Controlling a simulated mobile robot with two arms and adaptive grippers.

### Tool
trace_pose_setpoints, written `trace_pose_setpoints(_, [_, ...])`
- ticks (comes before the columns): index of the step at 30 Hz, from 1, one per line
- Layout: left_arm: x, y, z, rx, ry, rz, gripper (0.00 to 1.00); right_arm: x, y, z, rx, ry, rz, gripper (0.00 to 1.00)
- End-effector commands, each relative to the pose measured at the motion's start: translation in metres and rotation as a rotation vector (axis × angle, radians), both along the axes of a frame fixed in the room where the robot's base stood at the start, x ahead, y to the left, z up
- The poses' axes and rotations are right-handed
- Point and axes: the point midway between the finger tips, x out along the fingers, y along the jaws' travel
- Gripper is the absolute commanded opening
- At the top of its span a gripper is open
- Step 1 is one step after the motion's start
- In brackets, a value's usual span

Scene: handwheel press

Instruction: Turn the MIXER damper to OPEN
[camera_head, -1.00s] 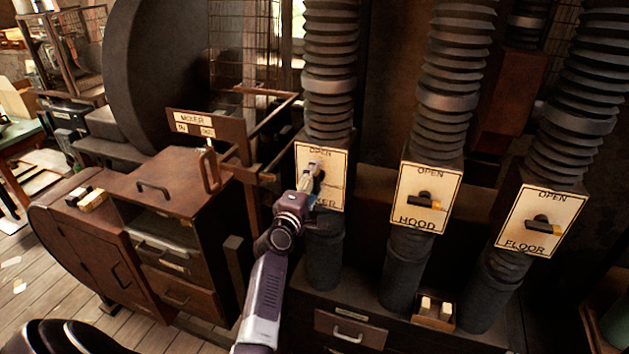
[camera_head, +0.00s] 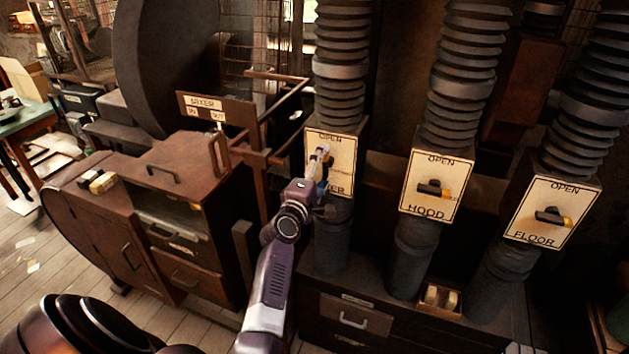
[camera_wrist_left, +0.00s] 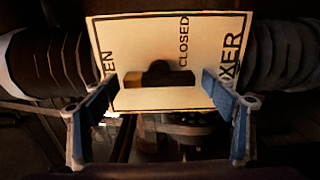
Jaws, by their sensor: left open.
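The MIXER damper plate (camera_head: 345,152) is cream with a black border, with OPEN at its top. My left gripper (camera_head: 321,160) is in front of it and covers much of its middle. My right gripper is not in view.
The HOOD plate (camera_head: 436,187) and FLOOR plate (camera_head: 550,213) stand to the right, each with a dark, yellow-tipped handle. Ribbed ducts rise above them. A brown cabinet (camera_head: 165,190) and a rail stand close on the left. A small box (camera_head: 440,300) sits below HOOD.

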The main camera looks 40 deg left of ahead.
Motion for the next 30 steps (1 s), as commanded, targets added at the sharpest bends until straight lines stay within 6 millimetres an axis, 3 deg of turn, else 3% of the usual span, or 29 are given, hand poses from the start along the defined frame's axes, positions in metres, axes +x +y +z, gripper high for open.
trace_pose_setpoints(16, [-0.093, -0.022, -0.002, -0.001, 0.003, 0.001, 0.78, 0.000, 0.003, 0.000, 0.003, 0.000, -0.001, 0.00])
trace_pose_setpoints(21, [-0.105, -0.025, -0.001, 0.000, 0.002, 0.000, 0.78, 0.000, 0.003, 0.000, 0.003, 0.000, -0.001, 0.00])
trace_pose_setpoints(30, [-0.107, -0.025, -0.001, 0.000, 0.001, 0.000, 0.78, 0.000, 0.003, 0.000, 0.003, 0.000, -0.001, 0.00])
